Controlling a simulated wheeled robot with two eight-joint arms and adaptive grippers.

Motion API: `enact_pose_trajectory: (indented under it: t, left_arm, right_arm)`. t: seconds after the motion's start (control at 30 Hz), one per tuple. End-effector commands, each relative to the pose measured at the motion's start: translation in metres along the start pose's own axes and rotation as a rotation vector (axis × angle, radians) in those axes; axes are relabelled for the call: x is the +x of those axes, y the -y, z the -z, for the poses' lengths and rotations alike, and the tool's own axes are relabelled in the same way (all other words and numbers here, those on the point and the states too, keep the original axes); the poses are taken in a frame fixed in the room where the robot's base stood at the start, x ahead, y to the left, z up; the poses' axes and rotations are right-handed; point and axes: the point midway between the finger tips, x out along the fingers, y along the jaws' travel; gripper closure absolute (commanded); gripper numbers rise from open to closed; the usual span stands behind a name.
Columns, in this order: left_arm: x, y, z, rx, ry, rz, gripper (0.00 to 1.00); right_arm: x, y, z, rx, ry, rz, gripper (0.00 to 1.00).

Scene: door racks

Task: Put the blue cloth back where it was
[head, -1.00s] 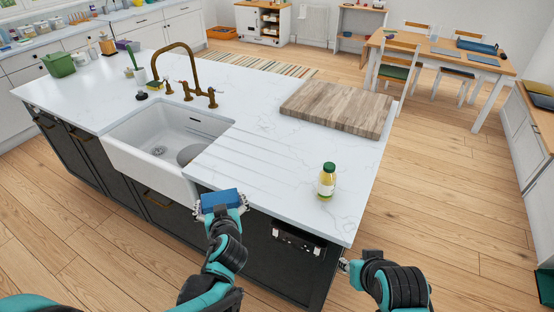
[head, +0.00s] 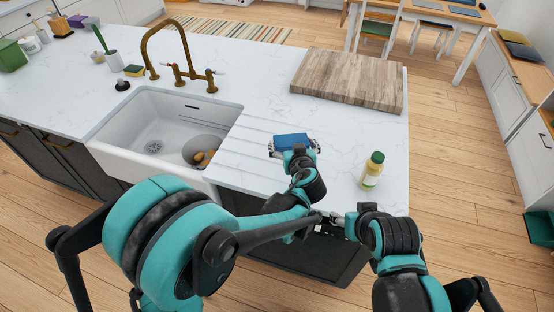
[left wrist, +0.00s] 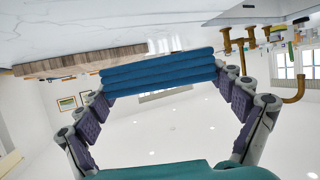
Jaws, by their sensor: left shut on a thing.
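The blue cloth (head: 291,141), folded into a small thick block, is held in my left gripper (head: 294,149) above the drainer side of the white worktop. In the left wrist view the cloth (left wrist: 158,72) spans between the fingertips in stacked folds. My right gripper (head: 335,219) is low at the island's front edge, close to the dark cabinet front; its fingers are too small to tell open or shut. The cabinet front below the worktop is largely hidden by my arms.
The white sink (head: 165,130) with a brass tap (head: 176,55) is left of the cloth. A yellow bottle with a green cap (head: 372,172) stands to the right. A wooden board (head: 348,80) lies behind. The worktop between them is mostly clear.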

Motion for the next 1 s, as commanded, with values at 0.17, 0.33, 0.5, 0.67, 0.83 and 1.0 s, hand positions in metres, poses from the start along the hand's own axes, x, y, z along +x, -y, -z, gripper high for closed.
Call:
enact_pose_trajectory:
  t: [0.17,0.33,0.5,0.67,0.83,1.0]
  left_arm:
    - [-0.007,-0.061,-0.001,0.014,-0.005,-0.038,0.39]
    - [-0.002,-0.063,-0.009,0.015,-0.007,-0.043,0.39]
    - [0.02,-0.025,-0.027,0.014,-0.007,-0.04,0.39]
    - [0.04,0.01,-0.043,0.014,-0.007,-0.04,0.39]
    - [0.052,0.032,-0.052,0.014,-0.007,-0.043,0.39]
    - [0.056,0.037,-0.058,0.016,-0.007,-0.045,0.39]
  right_arm:
    - [-0.006,0.0,0.004,0.0,0.0,0.0,0.44]
    - [-0.003,0.0,0.002,0.0,0.0,0.0,0.44]
    - [0.007,0.0,-0.005,0.0,0.0,0.0,0.44]
    - [0.015,0.0,-0.011,0.0,0.0,0.0,0.44]
    - [0.02,0.0,-0.014,0.0,0.0,0.0,0.44]
    - [0.022,0.0,-0.016,0.0,0.0,0.0,0.44]
